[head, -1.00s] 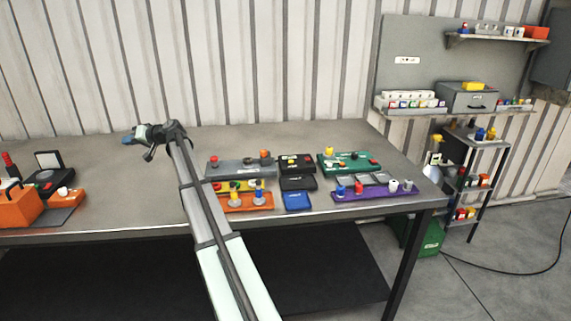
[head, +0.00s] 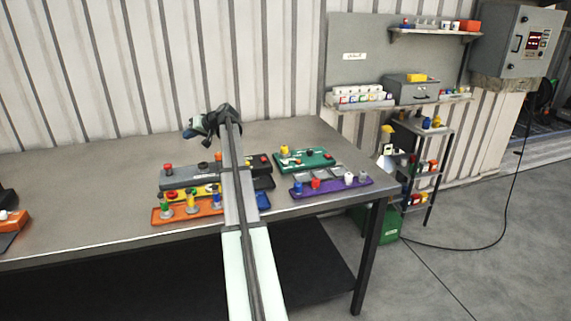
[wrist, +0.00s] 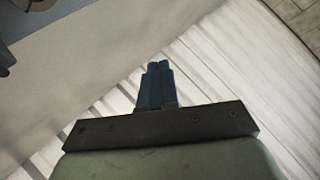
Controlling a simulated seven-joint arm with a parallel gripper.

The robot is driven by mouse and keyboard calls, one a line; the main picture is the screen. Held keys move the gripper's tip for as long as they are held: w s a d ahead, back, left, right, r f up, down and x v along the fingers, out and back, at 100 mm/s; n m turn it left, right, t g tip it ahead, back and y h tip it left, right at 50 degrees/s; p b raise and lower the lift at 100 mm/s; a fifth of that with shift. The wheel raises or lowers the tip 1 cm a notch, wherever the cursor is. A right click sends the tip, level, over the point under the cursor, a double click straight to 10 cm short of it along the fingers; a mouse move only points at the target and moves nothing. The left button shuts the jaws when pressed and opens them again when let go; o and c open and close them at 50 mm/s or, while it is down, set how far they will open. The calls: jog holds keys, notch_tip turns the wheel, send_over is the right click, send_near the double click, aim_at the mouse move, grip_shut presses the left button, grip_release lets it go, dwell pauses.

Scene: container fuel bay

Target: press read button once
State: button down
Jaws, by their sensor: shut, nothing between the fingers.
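No label reading "read" is legible, so I cannot tell which button it is. Candidate controls sit on panels on the bench: a grey panel (head: 188,181) with a red button (head: 168,168) at its left end, a green panel (head: 300,164) with a red button (head: 328,155), and a black box (head: 262,161) partly hidden by my arm. My gripper (head: 188,130) is shut and empty, raised above the back of the bench, beyond the panels and touching none. In the wrist view its dark blue fingers (wrist: 158,66) are together, with no button in sight.
A corrugated wall (head: 70,80) stands close behind.

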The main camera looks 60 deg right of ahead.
jog(key=s+d+m+g+h, duration=0.1)
jog(key=s+d+m+h, duration=0.1)
jog(key=s+d, duration=1.3)
jog(key=m+g+h, duration=0.1)
jog(key=m+g, duration=0.1)
send_over(288, 163)
jog(key=f, duration=0.1)
jog(key=shift+f, duration=0.15)
jog(key=shift+f, duration=4.45)
jog(key=shift+f, duration=0.8)
jog(key=shift+r, duration=0.85)
jog(key=shift+r, duration=0.1)
